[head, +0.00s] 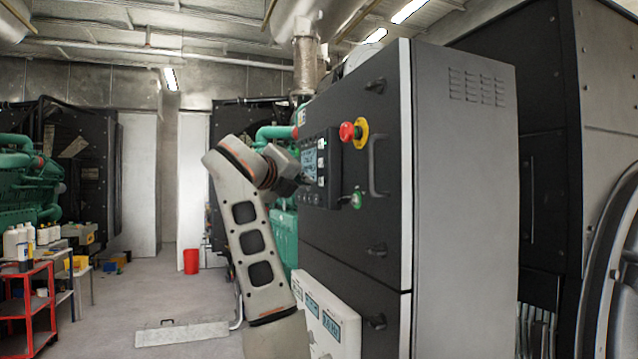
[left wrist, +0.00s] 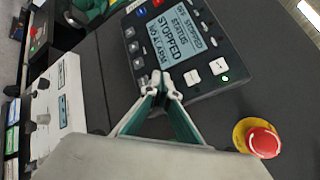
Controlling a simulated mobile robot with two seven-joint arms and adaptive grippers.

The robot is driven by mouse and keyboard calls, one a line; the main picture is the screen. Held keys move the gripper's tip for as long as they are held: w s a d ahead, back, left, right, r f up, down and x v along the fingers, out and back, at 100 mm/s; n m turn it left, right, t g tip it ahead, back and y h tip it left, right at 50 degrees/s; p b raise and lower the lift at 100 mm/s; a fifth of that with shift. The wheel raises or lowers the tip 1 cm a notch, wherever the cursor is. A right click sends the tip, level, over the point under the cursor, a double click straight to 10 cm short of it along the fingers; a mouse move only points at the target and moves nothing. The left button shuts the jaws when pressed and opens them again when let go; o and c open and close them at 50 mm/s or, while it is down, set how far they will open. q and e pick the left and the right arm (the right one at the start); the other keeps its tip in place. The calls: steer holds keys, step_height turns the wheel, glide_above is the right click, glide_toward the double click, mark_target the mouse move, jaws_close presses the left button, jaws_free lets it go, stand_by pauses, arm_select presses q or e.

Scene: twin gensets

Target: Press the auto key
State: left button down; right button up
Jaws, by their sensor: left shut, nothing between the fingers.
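The control panel (head: 330,190) is on the front of the dark cabinet in the head view. In the left wrist view the control panel (left wrist: 236,78) has a lit screen (left wrist: 173,38) reading STOPPED and NO ALARM. Beside the screen is a row of pale keys, including one key (left wrist: 192,78) and another key (left wrist: 218,66) near a green light. I cannot read which is the auto key. My left gripper (left wrist: 160,84) is shut and empty, its tips over the panel edge beside that row; I cannot tell whether they touch. My right gripper is not in view.
A red emergency stop with yellow collar (head: 347,131) sits right of the panel; it also shows in the left wrist view (left wrist: 263,141). A white box with labels (head: 325,315) stands lower down.

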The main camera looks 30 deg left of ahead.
arm_select(q)
steer(key=shift+w+d, duration=0.1)
stand_by(0.6)
steer(key=shift+w+d, duration=0.2)
steer(key=shift+w, duration=0.05)
steer(key=shift+w+d, duration=0.35)
stand_by(0.9)
steer(key=shift+a, duration=0.1)
steer(key=shift+s+a+b, duration=0.5)
steer(key=shift+s+a, duration=0.05)
steer(key=shift+s, duration=0.15)
steer(key=s+a+b, duration=0.1)
steer(key=s+a, duration=0.3)
steer(key=shift+s+b, duration=0.3)
stand_by(0.3)
